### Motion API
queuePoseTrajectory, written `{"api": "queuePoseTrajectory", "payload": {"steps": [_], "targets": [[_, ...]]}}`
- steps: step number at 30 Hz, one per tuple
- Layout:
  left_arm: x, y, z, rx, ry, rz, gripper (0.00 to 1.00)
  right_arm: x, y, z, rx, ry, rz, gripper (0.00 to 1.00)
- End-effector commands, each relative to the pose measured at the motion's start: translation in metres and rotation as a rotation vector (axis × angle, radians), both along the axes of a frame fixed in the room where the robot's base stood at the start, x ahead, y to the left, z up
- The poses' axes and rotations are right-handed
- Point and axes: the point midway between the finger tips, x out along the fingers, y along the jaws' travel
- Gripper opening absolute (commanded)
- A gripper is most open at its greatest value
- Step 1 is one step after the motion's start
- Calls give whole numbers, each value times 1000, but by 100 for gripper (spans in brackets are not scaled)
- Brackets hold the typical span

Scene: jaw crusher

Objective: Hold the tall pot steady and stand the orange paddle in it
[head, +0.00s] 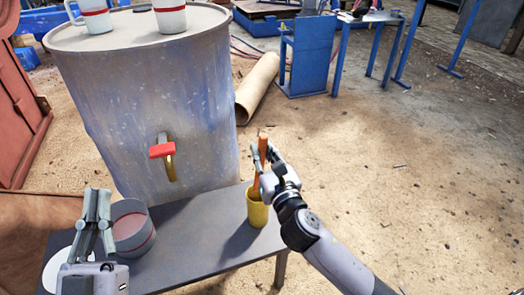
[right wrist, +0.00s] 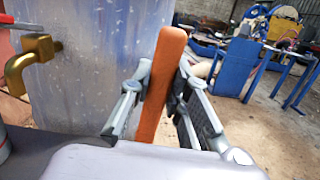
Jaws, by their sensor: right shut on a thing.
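The tall pot appears to be the yellow one (head: 257,213), upright near the right end of the grey bench. My right gripper (head: 268,160) is shut on the orange paddle (head: 262,146) just above this pot. The paddle is nearly upright and also shows between the fingers in the right wrist view (right wrist: 163,85). Its lower end is at the pot's mouth; I cannot tell how far inside it is. My left gripper (head: 97,193) is at the left of the bench, away from the yellow pot. Its fingers point up, and their gap is unclear.
A wider grey pot with a red band (head: 133,232) and a white plate (head: 58,268) are by my left gripper. A large grey drum (head: 150,100) with a red-handled brass tap (head: 165,155) stands behind the bench (head: 190,262), carrying white mugs (head: 170,14).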

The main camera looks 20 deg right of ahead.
Motion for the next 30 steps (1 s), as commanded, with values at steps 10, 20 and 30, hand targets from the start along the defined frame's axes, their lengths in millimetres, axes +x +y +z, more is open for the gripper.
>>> {"api": "queuePoseTrajectory", "payload": {"steps": [10,20,30], "targets": [[0,0,1,-2,-4,-1,4,0,0,0,0,0,0,0],[49,-41,-56,30,165,-83,26,0,0,0,0,0,0,0],[113,-140,-179,217,501,-304,49,0,0,0,0,0,0,0]]}}
